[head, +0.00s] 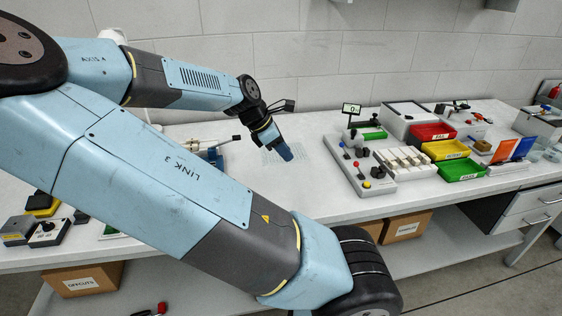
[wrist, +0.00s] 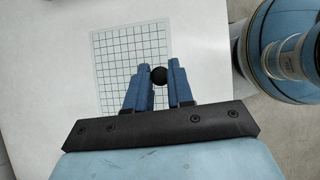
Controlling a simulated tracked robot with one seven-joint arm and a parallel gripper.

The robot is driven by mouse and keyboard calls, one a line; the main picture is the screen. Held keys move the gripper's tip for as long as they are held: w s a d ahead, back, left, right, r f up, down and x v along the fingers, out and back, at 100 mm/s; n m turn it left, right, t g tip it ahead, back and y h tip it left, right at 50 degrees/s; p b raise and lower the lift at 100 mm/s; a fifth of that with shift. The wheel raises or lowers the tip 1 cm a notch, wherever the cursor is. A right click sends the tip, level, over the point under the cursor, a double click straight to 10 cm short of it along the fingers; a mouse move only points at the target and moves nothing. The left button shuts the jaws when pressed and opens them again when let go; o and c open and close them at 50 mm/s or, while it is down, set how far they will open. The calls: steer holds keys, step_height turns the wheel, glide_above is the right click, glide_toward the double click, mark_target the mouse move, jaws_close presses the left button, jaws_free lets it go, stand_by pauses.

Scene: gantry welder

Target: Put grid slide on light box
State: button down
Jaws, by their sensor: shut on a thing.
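The grid slide (wrist: 112,60), a clear sheet with dark grid lines, lies under my gripper in the wrist view. It shows faintly at the fingertips in the head view (head: 270,157). My gripper (wrist: 160,82) has its blue fingers closed on a black round knob at the right side of the grid, which seems to belong to the slide. In the head view my gripper (head: 285,153) points down close to the white table. I cannot tell whether the slide touches the table.
Red (head: 432,132), yellow (head: 446,150) and green (head: 461,170) trays stand to the right. A grey control panel with levers (head: 358,168) and a rack of white blocks (head: 405,161) lie nearer. The table around my gripper is clear.

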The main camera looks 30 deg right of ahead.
steer(key=w, duration=0.1)
steer(key=w+f, duration=0.1)
steer(key=w, duration=0.1)
steer(key=w+f, duration=0.1)
steer(key=shift+w+d, duration=0.15)
steer(key=shift+d, duration=0.25)
steer(key=w+f, duration=0.1)
steer(key=f, duration=0.1)
steer(key=w+f, duration=0.2)
steer(key=w+d+f, duration=0.1)
steer(key=w+f, duration=0.1)
steer(key=shift+f, duration=1.5)
steer(key=c, duration=1)
jaws_free()
steer(key=shift+a, duration=0.1)
